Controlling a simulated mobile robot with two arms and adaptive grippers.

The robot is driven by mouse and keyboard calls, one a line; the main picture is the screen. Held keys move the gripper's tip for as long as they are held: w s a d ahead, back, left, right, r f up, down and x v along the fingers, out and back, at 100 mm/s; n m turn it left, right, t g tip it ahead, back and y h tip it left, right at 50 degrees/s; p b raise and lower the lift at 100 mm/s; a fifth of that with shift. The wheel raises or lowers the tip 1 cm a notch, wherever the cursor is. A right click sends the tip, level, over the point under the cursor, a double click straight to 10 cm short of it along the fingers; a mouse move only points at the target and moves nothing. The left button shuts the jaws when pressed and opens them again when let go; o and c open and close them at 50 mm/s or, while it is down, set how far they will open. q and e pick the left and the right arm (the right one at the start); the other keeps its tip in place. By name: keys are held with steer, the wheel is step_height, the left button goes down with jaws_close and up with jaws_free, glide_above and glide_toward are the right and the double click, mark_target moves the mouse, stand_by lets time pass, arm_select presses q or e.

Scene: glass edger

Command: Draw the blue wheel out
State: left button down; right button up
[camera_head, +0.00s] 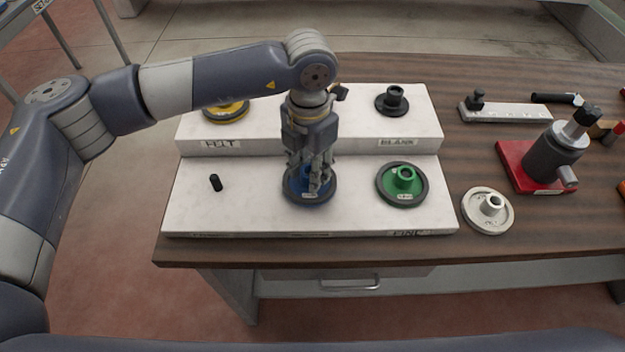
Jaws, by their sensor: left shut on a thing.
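The blue wheel (298,198) is a round disc with a dark rim. It sits at the middle of the lower step of a white two-step stand (240,213). My left gripper (312,185) points straight down over it, with its fingers shut on the wheel's raised middle, which they mostly hide. I cannot tell whether the wheel still touches the step. My right gripper does not show.
A green wheel (403,184) is to the right on the same step, a bare black peg (215,183) to the left. A yellow wheel (227,111) and a black hub (392,101) stand on the upper step. A cream wheel (488,211) and red-based device (546,165) are on the table.

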arm_select(q)
steer(key=shift+r, duration=0.15)
steer(key=shift+r+p, duration=1.15)
steer(key=shift+r, duration=1.75)
step_height(320, 180, up, 4)
steer(key=shift+p, duration=0.55)
